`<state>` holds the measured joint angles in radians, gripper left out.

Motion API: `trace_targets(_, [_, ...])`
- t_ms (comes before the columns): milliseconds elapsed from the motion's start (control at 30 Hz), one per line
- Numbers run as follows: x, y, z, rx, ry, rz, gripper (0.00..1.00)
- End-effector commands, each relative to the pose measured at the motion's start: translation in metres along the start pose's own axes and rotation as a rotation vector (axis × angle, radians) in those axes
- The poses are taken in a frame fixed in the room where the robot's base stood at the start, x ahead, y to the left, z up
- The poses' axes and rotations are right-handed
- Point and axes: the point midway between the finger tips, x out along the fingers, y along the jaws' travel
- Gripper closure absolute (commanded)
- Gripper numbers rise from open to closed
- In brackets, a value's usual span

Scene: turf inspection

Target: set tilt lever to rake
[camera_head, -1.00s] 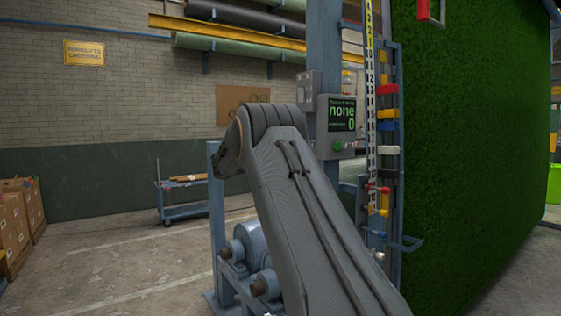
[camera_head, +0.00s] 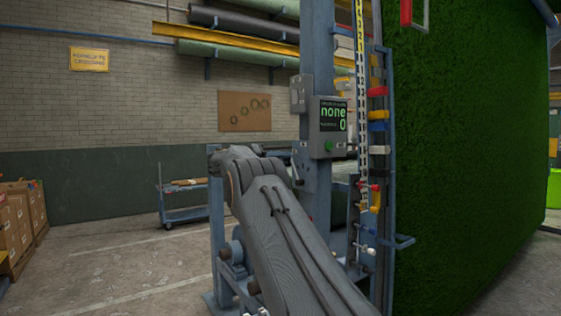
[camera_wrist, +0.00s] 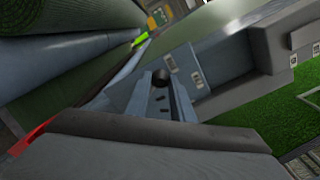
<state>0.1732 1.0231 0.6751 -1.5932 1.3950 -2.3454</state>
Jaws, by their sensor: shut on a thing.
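In the wrist view, my gripper (camera_wrist: 160,76) has its two blue-grey fingers closed around a dark round knob (camera_wrist: 163,77), which I take to be the tilt lever's end. The lever's shaft is hidden. A blue-grey housing (camera_wrist: 225,65) with small white labels (camera_wrist: 195,51) lies just right of the fingers; the lettering is too small to read. In the head view my arm hides the gripper and the lever.
A grey display box (camera_head: 331,127) on the blue post reads "none" and 0, with a green button. Coloured blocks (camera_head: 378,114) line a scale beside the tall green turf (camera_head: 460,130). A blue cart (camera_head: 188,200) stands left, with open floor before it.

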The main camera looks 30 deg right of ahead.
Motion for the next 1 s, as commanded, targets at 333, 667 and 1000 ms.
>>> trace_targets(333, [0.000,0.000,0.000,-0.001,-0.001,0.000,0.70])
trace_targets(667, [-0.005,0.002,0.002,0.000,-0.006,0.004,0.60])
trace_targets(1000, [-0.031,0.003,0.001,0.000,-0.006,0.004,0.60])
